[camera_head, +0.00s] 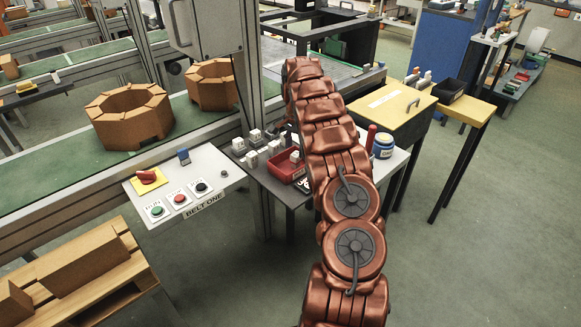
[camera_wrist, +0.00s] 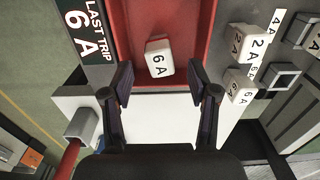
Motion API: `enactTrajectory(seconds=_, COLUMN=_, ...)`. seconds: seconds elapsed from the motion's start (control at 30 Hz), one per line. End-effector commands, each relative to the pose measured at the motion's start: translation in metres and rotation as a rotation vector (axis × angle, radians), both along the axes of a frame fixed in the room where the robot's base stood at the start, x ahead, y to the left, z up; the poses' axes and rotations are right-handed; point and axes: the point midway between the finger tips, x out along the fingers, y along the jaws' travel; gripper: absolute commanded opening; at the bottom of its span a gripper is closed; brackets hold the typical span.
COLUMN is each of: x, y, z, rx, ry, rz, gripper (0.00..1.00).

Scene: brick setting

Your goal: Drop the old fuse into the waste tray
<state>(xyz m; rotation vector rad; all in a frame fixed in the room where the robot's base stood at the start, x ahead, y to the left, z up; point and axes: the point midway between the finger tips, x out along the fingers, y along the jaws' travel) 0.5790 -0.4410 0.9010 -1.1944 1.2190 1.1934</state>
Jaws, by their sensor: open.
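A white block fuse marked 6 A (camera_wrist: 158,58) shows inside the outline of the red tray (camera_wrist: 128,40) in the wrist view, just beyond my fingertips and apart from them. Whether it rests on the tray floor is hard to tell. My gripper (camera_wrist: 163,88) is open, its two dark fingers spread either side of the tray's near end. The red tray (camera_head: 283,170) also shows in the head view, with a white block (camera_head: 295,157) at its far side. My arm hides the gripper there.
More white fuses marked 2 A (camera_wrist: 248,42) and 6 A (camera_wrist: 239,86) stand right of the tray, near dark sockets. A sign reading LAST TRIP 6 A (camera_wrist: 83,30) is at left. The control panel (camera_head: 185,185) and a blue-labelled jar (camera_head: 383,146) flank the work area.

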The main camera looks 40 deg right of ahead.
Motion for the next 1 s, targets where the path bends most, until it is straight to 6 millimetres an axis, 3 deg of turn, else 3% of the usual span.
enactTrajectory(seconds=0.3, x=0.002, y=0.0, z=0.062, rx=-0.002, ry=-0.004, rz=0.001, gripper=0.59)
enactTrajectory(seconds=0.5, x=0.001, y=0.0, z=0.086, rx=-0.001, ry=-0.003, rz=0.001, gripper=0.59)
enactTrajectory(seconds=1.0, x=-0.001, y=0.0, z=0.099, rx=0.001, ry=0.001, rz=-0.001, gripper=0.59)
